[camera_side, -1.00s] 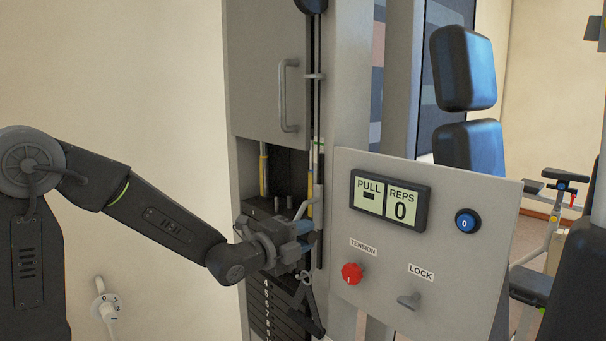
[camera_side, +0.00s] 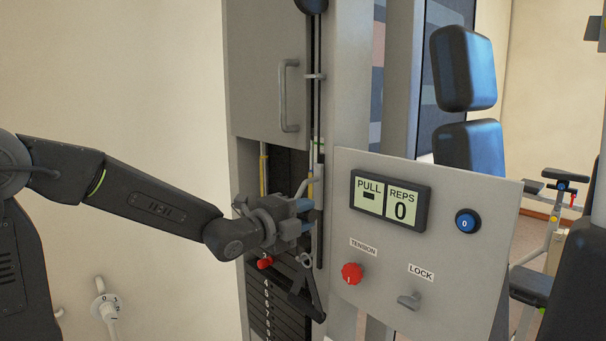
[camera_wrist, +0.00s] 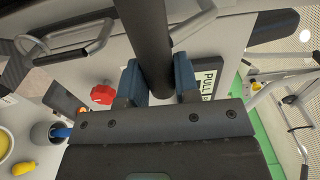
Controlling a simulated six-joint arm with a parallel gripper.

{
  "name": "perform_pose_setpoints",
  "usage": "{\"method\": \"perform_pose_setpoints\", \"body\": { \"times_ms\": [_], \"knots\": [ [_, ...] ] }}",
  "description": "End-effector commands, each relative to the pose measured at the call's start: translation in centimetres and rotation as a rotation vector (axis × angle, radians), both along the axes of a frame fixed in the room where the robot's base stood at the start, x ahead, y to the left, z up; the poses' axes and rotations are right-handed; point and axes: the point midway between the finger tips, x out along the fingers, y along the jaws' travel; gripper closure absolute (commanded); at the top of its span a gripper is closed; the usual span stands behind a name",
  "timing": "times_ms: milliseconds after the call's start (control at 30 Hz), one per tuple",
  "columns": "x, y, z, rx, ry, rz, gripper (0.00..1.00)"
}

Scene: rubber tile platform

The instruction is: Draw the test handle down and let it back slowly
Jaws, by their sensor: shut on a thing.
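My gripper (camera_side: 306,216) is in front of the weight column, beside the left edge of the grey panel. In the wrist view its blue fingertips (camera_wrist: 160,82) are shut on a dark round bar, which I take to be the test handle (camera_wrist: 146,32). In the side view the gripper hides most of that grip. A bent grey rod (camera_side: 301,188) shows above the jaws, and a dark triangular piece with a ring (camera_side: 306,292) shows below. The display (camera_side: 390,202) reads PULL with a dash and REPS 0.
A door handle (camera_side: 288,96) juts out above my gripper. A numbered weight stack (camera_side: 275,312) and a red knob (camera_side: 265,262) sit below. The left wall side is open.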

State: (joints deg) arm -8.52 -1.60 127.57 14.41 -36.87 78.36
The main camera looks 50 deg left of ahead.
Motion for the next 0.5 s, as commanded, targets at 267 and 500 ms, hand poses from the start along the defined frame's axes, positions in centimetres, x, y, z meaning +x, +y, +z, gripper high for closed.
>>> {"method": "perform_pose_setpoints", "body": {
  "times_ms": [267,500],
  "knots": [
    [0.0,0.0,1.1,0.000,0.008,-0.001,1.00],
    [0.0,0.0,2.1,0.000,0.010,-0.001,1.00]
  ]
}}
